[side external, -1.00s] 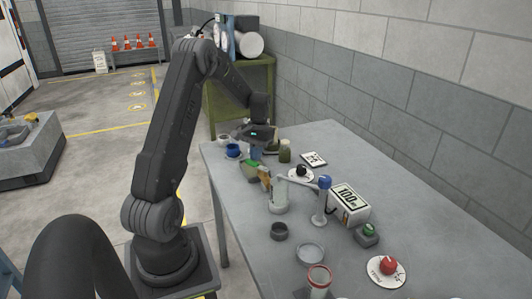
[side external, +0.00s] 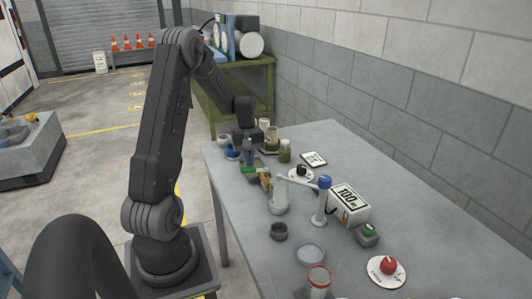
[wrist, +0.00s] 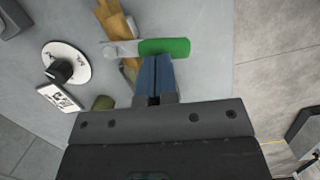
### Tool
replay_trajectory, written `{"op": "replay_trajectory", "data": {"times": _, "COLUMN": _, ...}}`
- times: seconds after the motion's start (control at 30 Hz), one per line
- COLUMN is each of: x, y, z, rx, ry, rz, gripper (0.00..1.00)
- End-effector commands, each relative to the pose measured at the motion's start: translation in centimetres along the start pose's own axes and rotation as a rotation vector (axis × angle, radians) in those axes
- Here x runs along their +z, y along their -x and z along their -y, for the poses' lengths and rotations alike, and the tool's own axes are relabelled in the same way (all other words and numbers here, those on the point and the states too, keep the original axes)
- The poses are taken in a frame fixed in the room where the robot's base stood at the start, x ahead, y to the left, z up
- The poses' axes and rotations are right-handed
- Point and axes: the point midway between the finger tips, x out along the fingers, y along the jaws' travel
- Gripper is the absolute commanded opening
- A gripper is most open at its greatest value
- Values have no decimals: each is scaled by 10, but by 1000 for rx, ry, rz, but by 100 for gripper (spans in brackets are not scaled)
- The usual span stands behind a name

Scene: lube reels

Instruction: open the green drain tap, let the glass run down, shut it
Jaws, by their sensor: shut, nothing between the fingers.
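The green tap handle (wrist: 165,47) lies across the brass tap body (wrist: 110,15) in the wrist view, its grip pointing right. In the side view the green handle (side external: 250,170) and brass body (side external: 265,181) sit at the left side of the table, beside a pale upright cylinder (side external: 279,200). My gripper (wrist: 155,57) is shut and empty, its blue fingertips right at the handle's near edge. Whether they touch it I cannot tell. In the side view my gripper (side external: 249,163) points down just behind the handle. I cannot make out a liquid level.
A black knob on a white disc (wrist: 62,70) and an olive jar (wrist: 103,103) stand near the tap. A 100 ml box (side external: 348,203), a green button box (side external: 366,235), a red knob (side external: 388,266) and a red-rimmed cup (side external: 318,279) stand to the right.

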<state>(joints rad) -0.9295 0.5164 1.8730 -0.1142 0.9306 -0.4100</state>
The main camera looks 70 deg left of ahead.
Motion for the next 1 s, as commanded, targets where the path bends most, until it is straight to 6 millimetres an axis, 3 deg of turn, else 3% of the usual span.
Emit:
{"op": "replay_trajectory", "data": {"times": 0.8, "x": 4, "y": -2, "z": -17, "rx": 1, "ry": -4, "rz": 1, "gripper": 0}}
{"op": "replay_trajectory", "data": {"times": 1.0, "x": -6, "y": 7, "z": -17, "rx": 2, "ry": -4, "rz": -2, "gripper": 0}}
